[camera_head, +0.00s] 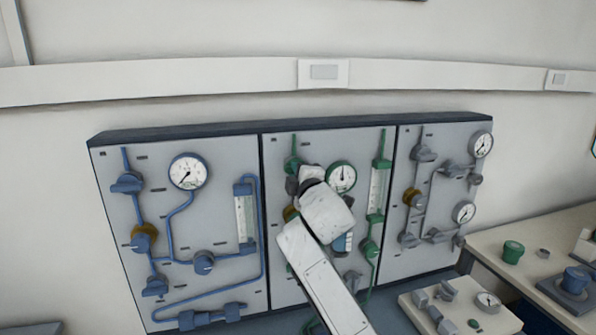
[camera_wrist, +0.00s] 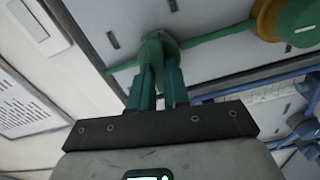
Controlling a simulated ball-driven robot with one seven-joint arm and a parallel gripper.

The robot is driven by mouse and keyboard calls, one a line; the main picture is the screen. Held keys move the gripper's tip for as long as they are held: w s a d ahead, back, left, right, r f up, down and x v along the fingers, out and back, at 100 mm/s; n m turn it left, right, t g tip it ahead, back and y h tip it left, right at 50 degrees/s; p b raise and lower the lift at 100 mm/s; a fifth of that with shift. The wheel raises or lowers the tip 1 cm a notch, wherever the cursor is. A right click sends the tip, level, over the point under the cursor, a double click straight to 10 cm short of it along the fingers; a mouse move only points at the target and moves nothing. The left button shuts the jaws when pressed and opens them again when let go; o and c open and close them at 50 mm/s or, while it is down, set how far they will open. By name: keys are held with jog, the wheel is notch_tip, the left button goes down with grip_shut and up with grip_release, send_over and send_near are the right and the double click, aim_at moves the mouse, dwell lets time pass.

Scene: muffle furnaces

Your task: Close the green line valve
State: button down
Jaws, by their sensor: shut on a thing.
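The green line runs down the middle panel (camera_head: 283,146). Its top green valve (camera_head: 291,165) shows only in part at the upper left of that panel, behind my arm. In the wrist view the green valve (camera_wrist: 160,45) sits on the green pipe (camera_wrist: 222,37), straight ahead of the fingers. My gripper (camera_wrist: 161,75) is shut on the green valve's handle, one finger on each side. In the head view my wrist hides the fingertips. The handle's exact angle to the pipe cannot be told.
A green-rimmed gauge (camera_head: 341,177) is right of my wrist, and a green flowmeter (camera_head: 378,190) stands farther right. The blue-line panel (camera_head: 222,283) is at left and the grey-line panel (camera_head: 390,262) at right. A bench (camera_head: 560,228) with loose parts stands at lower right.

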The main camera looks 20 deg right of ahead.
jog(key=shift+a+f+n, duration=0.1)
jog(key=shift+n, duration=0.8)
jog(key=c, duration=1.1)
grip_release()
jog(key=shift+s, duration=0.15)
jog(key=s+b, duration=0.1)
jog(key=s, duration=0.9)
jog(key=shift+s, duration=0.3)
jog(key=shift+f, duration=0.1)
